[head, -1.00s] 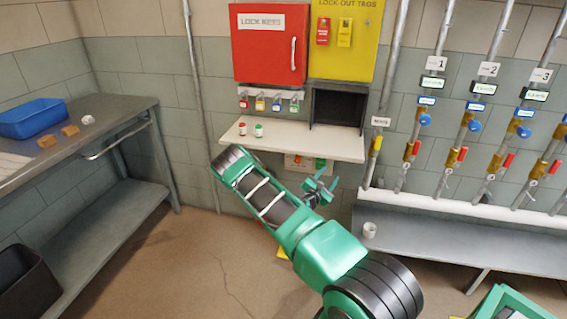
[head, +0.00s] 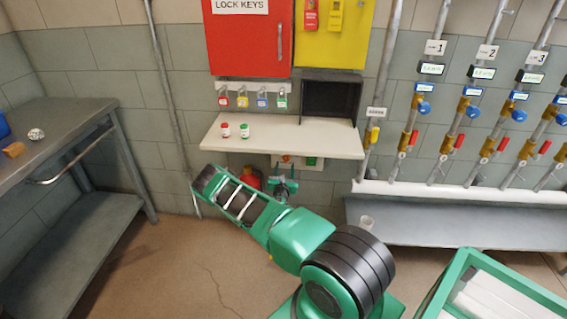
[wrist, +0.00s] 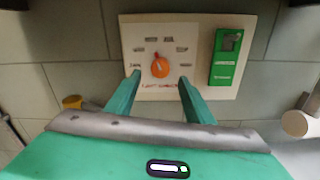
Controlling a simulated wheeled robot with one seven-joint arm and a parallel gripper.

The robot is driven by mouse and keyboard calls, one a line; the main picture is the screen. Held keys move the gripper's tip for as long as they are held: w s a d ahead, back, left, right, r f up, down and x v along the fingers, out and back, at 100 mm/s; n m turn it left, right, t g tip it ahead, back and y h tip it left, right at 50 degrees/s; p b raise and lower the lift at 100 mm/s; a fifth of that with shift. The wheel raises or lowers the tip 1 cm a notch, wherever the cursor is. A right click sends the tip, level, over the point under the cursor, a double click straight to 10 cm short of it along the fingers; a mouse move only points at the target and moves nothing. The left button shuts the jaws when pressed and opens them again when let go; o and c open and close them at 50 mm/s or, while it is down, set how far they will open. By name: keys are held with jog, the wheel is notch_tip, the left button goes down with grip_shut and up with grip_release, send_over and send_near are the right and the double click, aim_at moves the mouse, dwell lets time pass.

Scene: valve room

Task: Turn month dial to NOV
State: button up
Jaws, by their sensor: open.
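The month dial (wrist: 160,67) is an orange round knob on a pale panel (wrist: 146,30), with several small labels in an arc around it. The labels are too small to read, and I cannot tell which one the knob points to. In the wrist view my gripper (wrist: 159,88) is open, its two green fingers apart on either side, just below the dial in the picture. I see nothing between the fingers, and contact with the dial does not show. In the head view my gripper (head: 283,187) is below the shelf, near the panel, whose lower part is hidden.
A green tag-like plate (wrist: 226,57) sits right of the dial on the panel. A white shelf (head: 300,145) with red and green small pots juts out above.

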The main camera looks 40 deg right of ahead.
aim_at(286, 159)
jog(key=x, duration=0.6)
jog(key=c, duration=1)
